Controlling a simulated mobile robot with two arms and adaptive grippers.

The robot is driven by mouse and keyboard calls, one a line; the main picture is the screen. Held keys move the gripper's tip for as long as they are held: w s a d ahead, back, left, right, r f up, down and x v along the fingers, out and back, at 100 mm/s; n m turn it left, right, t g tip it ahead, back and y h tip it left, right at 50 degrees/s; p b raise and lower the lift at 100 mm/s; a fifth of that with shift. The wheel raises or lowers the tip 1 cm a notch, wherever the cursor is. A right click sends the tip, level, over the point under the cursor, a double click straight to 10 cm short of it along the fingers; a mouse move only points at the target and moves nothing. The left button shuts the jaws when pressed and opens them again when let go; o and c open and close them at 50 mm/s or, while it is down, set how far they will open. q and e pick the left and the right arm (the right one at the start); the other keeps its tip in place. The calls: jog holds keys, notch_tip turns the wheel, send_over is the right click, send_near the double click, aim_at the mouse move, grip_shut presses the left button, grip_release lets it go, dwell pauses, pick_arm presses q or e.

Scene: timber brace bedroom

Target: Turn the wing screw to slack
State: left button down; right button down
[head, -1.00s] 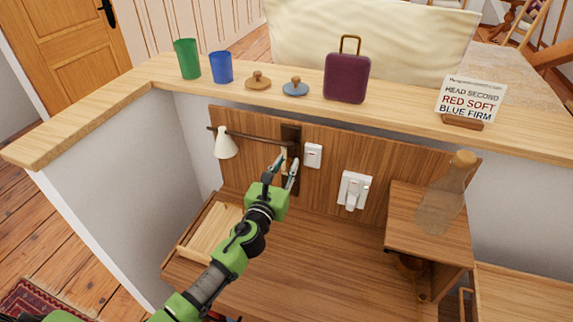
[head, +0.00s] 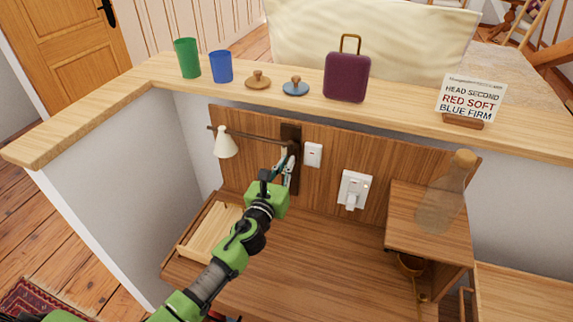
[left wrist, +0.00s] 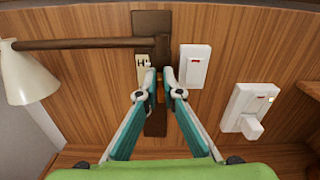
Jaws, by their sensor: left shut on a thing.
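A dark wooden wall bracket (head: 291,135) holds a dark rod (head: 247,136) that carries a cream cone lamp shade (head: 225,144) at its left end. In the left wrist view the bracket (left wrist: 155,125) runs behind my fingers. My left gripper (head: 283,166) reaches up to the bracket's lower part. In the left wrist view its teal fingers (left wrist: 160,84) are drawn together on a small brownish piece in front of the bracket, apparently the wing screw. The fingertips hide most of it. My right gripper is not in view.
A white switch (head: 313,155) and a socket with a plug (head: 353,190) sit right of the bracket. A small label (left wrist: 143,69) is left of the fingertips. A shelf with a clear corked bottle (head: 445,195) stands right, and a wooden tray (head: 190,252) lies left.

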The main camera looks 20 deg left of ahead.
pick_arm(q)
jog(key=n, duration=0.2)
jog(key=n+b, duration=0.1)
jog(key=n, duration=0.2)
jog(key=shift+a+f, duration=0.1)
jog(key=shift+a, duration=0.25)
jog(key=shift+a+f+n+b, duration=0.1)
jog(key=shift+f+n+b, duration=0.15)
jog(key=shift+n, duration=2.3)
jog(key=shift+a+f+n+b, duration=0.1)
jog(key=shift+a+f+n, duration=0.1)
jog(key=shift+n, duration=2.4)
jog(key=shift+a+f+n+b, duration=0.1)
jog(key=shift+f+n+b, duration=0.15)
jog(key=shift+n, duration=2.3)
jog(key=c, duration=2.2)
grip_release()
jog(key=shift+f, duration=0.1)
